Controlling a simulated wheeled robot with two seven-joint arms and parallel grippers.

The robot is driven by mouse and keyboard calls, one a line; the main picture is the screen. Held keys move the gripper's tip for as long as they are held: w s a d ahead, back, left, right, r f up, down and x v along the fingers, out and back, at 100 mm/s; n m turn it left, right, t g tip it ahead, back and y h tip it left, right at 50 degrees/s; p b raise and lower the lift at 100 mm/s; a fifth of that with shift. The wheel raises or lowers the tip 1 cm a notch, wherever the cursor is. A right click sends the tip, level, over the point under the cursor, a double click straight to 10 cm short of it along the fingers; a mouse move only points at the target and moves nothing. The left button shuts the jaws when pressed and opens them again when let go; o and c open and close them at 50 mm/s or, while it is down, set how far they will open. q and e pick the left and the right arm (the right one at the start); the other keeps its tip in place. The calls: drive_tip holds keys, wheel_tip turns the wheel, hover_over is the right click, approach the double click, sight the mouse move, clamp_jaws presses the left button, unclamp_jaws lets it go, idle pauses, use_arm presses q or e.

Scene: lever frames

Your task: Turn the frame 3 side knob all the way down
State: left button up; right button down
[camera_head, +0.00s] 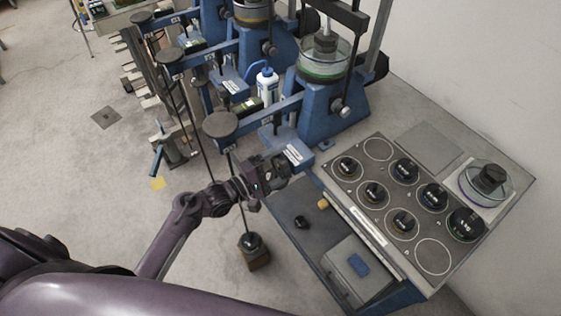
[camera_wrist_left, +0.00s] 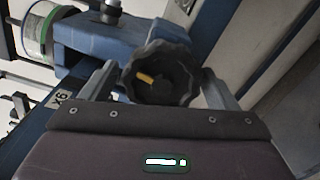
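The nearest blue lever frame (camera_head: 325,112) stands at the centre right in the head view, its lever arm reaching left to a round dark pad (camera_head: 220,125). I cannot read its number. My left gripper (camera_head: 283,168) is at the near end of its base, and hides the side knob there. In the left wrist view the black lobed knob (camera_wrist_left: 170,88) shows with a yellow mark, which points left and slightly up. The left gripper's two fingers (camera_wrist_left: 160,85) stand either side of the knob, with a narrow gap visible. My right gripper is not in view.
A panel (camera_head: 435,262) with several dark weights in ringed spots lies to the right. A lidded dish (camera_head: 486,184) stands beyond it. A grey box (camera_head: 355,272) sits on the front of the bench. A hanging weight (camera_head: 253,250) is left of the bench. More blue frames stand behind.

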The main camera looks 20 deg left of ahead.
use_arm(q)
drive_tip(key=shift+s+a+p, duration=0.15)
drive_tip(key=shift+s+p, duration=0.25)
drive_tip(key=shift+s, duration=0.05)
drive_tip(key=p+v, duration=0.2)
drive_tip(key=v, duration=0.2)
drive_tip(key=shift+s+a+p, duration=0.3)
drive_tip(key=shift+s+a, duration=0.1)
drive_tip(key=shift+s, duration=0.1)
